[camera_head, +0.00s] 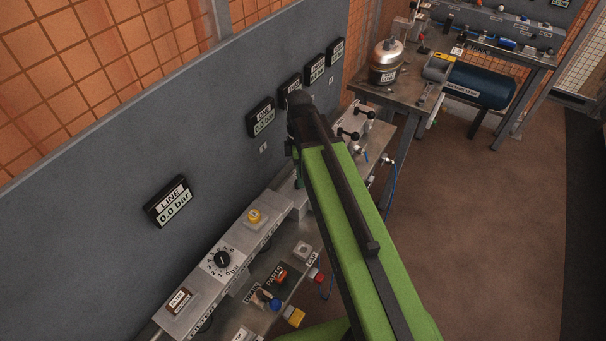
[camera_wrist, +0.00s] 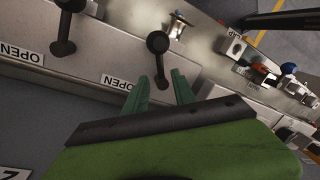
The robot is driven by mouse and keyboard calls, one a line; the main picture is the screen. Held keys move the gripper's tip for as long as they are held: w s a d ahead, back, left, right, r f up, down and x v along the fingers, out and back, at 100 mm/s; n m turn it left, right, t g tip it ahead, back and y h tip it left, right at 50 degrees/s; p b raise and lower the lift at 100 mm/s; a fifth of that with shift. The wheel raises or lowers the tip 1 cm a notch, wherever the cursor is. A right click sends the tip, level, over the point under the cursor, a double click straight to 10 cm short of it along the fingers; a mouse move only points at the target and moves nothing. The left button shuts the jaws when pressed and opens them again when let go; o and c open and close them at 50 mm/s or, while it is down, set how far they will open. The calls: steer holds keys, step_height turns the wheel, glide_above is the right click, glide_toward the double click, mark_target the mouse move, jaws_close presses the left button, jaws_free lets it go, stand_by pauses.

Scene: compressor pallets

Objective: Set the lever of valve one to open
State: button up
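In the wrist view a black lever (camera_wrist: 158,43) has a round end away from me, and its narrow stem runs down between my gripper's fingers. An OPEN label (camera_wrist: 116,82) lies left of it. I take this as valve one, since a plate marked 2 shows farther left. A second black lever (camera_wrist: 65,28) stands to the left with its own OPEN label (camera_wrist: 22,52). My gripper (camera_wrist: 158,76) has two green fingers, spread apart, one on each side of the stem. I cannot tell whether they touch it.
The grey wall carries a ONE gauge (camera_head: 262,117) and a LINE gauge (camera_head: 172,201) at 0.0 bar. A dial (camera_head: 222,259) and yellow knob (camera_head: 254,216) sit along the bench. Small parts (camera_head: 281,277) lie in front. Open floor (camera_head: 480,220) is to the right.

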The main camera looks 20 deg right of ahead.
steer(key=w+r+p, duration=0.3)
steer(key=r+p, duration=1.3)
steer(key=shift+d+r, duration=0.35)
steer(key=shift+w, duration=0.1)
steer(key=shift+f, duration=0.2)
steer(key=shift+c, duration=1.3)
steer(key=s+f+m+b, duration=0.1)
steer(key=f+m+b, duration=0.1)
steer(key=s+f+m+b, duration=0.1)
steer(key=f+m+b, duration=0.1)
steer(key=s+a+f+m+t+b, duration=0.1)
steer(key=f+m+b, duration=0.1)
steer(key=m, duration=0.1)
steer(key=shift+s+f+b, duration=0.1)
steer(key=shift+f+b, duration=0.25)
steer(key=shift+f, duration=0.05)
jaws_close()
steer(key=f+m+b, duration=0.1)
steer(key=m, duration=0.2)
steer(key=s+f+m+b, duration=0.1)
steer(key=f+m, duration=0.1)
steer(key=m, duration=0.1)
steer(key=s+f+m+t+b, duration=0.1)
steer(key=m+b, duration=0.1)
steer(key=shift+s+a+f+m, duration=0.15)
steer(key=shift+s+a+m, duration=0.1)
steer(key=shift+m, duration=0.15)
